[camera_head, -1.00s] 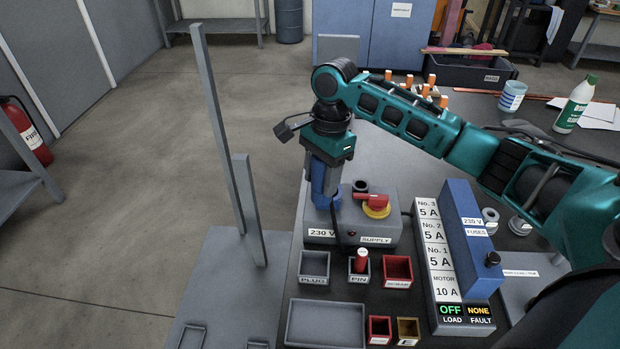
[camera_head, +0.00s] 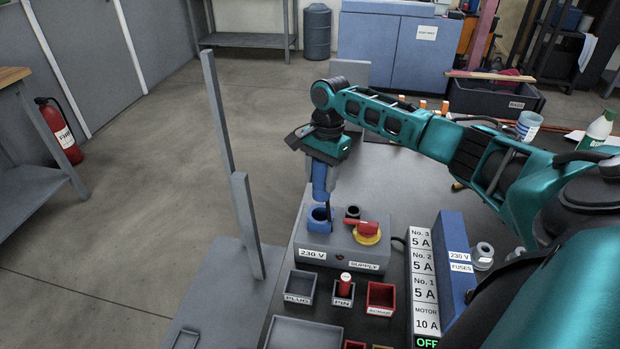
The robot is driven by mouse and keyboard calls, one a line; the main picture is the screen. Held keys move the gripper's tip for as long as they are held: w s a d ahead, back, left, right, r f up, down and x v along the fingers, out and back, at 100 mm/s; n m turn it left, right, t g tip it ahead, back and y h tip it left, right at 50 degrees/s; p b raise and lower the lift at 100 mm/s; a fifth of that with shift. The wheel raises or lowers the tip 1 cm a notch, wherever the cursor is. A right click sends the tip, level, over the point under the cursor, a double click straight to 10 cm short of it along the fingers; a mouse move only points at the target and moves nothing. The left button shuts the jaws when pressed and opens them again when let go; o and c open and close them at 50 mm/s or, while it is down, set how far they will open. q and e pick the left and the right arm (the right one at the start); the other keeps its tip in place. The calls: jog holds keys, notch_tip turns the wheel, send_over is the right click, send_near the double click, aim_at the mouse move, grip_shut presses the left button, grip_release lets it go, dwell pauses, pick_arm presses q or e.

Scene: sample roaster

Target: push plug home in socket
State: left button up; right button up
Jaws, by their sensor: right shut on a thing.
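My right gripper (camera_head: 322,178) points down from the teal arm and is shut on the blue plug (camera_head: 319,190), which the fingers partly cover. The plug hangs just above the blue socket (camera_head: 312,226) on the grey supply box (camera_head: 345,250), labelled 230 V. The socket's dark opening shows below the plug; a small gap seems to lie between them, but its depth is hard to judge. A dark cord or pin hangs at the plug's right side. My left gripper is not in view.
Beside the socket are a black round fitting (camera_head: 352,212) and a red switch handle on a yellow disc (camera_head: 366,238). In front stand small bins labelled PLUG (camera_head: 299,298), PIN (camera_head: 342,301) and a red one (camera_head: 380,311). A blue fuse block (camera_head: 455,280) stands right. A grey post (camera_head: 247,230) stands left.

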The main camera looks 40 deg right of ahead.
aim_at(321, 194)
jog(key=shift+w+d, duration=0.15)
jog(key=shift+d, duration=0.05)
dwell(0.5)
jog(key=shift+f+b, duration=0.6)
jog(key=shift+f, duration=2.25)
jog(key=shift+p, duration=0.65)
jog(key=shift+f, duration=0.3)
jog(key=shift+f+b, duration=0.65)
jog(key=shift+f, duration=1.1)
jog(key=o, duration=1.2)
